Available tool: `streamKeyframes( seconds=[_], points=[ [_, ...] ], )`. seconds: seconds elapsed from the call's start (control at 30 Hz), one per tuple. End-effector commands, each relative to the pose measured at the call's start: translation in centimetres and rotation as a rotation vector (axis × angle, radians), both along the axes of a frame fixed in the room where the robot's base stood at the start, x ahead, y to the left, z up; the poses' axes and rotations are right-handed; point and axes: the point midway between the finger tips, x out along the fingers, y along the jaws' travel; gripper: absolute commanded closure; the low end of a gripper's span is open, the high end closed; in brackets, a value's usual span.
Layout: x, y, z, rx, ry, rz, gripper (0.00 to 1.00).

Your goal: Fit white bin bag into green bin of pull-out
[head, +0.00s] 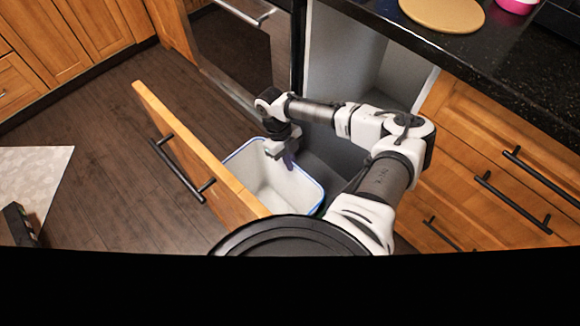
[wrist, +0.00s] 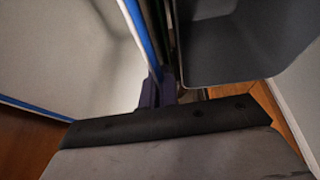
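The white bin bag (head: 272,188) lines the inside of a bin in the pull-out (head: 190,150), with a blue band along its rim. In the wrist view the white lining (wrist: 75,60) fills the left side. Only a thin strip of the green bin (wrist: 158,22) shows outside the blue band. My gripper (head: 283,152) is at the bin's far rim, pointing down. In the wrist view my dark fingers (wrist: 158,92) are close together, with the blue-banded edge running between them. Their tips are partly hidden, and the bag's bottom is out of clear view.
A grey bin (wrist: 235,45) stands right beside the lined bin. The wooden drawer front with a black handle (head: 178,168) is on the left. The dark counter (head: 470,55) overhangs at upper right, above closed drawers (head: 480,150). The floor (head: 100,175) at left is mostly clear.

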Motion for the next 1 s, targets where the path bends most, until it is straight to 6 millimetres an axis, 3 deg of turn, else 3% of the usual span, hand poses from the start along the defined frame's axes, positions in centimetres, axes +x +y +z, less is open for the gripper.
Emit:
streamKeyframes(
  seconds=[0.23,0.63,0.83,1.0],
  points=[
    [0.0,0.0,-3.5,-0.003,0.001,0.000,1.00],
    [0.0,0.0,-4.2,-0.001,0.000,-0.001,1.00],
    [0.0,-0.1,-4.0,-0.002,0.000,0.000,0.76],
    [0.0,0.0,-4.0,-0.001,0.000,-0.001,0.76]
  ],
)
